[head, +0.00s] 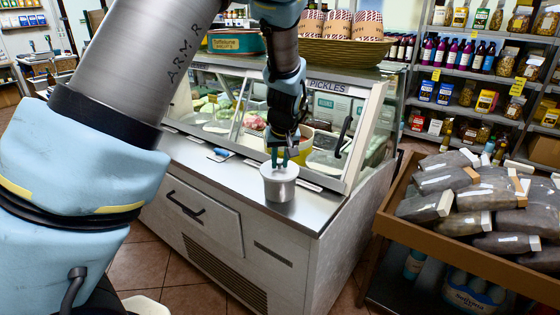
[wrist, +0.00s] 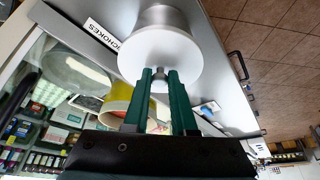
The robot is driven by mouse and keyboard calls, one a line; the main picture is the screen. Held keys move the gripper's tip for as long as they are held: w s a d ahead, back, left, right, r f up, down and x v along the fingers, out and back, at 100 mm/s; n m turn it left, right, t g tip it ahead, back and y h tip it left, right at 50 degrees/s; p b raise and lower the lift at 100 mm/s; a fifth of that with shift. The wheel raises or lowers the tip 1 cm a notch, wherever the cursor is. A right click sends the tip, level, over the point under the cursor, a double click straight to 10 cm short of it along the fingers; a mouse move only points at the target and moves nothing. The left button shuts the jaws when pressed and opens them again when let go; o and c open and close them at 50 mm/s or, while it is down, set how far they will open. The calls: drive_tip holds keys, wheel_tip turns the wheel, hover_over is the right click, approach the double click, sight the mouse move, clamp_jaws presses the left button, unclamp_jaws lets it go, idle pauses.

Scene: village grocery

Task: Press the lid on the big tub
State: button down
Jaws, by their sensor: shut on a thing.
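A silver metal tub (head: 279,188) stands upright on the steel counter in front of the glass case. A round white lid (head: 287,171) with a small knob is at its top, and the lid fills much of the wrist view (wrist: 150,50), with the tub's side (wrist: 162,15) beyond it. My gripper (head: 279,160) comes down from above, its two green fingers shut on the lid's knob (wrist: 160,84). The fingers show clearly in the wrist view (wrist: 160,76). I cannot tell whether the lid is fully seated or only resting on the rim.
A yellow tub (wrist: 117,101) stands close behind, partly hidden by my gripper. The glass case (head: 340,105) with a PICKLES sign rises behind the counter (head: 228,165). A wooden bin (head: 400,215) of wrapped goods stands at right.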

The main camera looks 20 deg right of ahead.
idle(0.4)
drive_tip(key=shift+c, duration=0.9)
unclamp_jaws()
drive_tip(key=shift+r, duration=0.1)
wheel_tip(320, 180, up, 7)
drive_tip(key=p, duration=0.5)
idle(0.4)
clamp_jaws()
idle(0.6)
idle(0.6)
drive_tip(key=shift+f, duration=0.35)
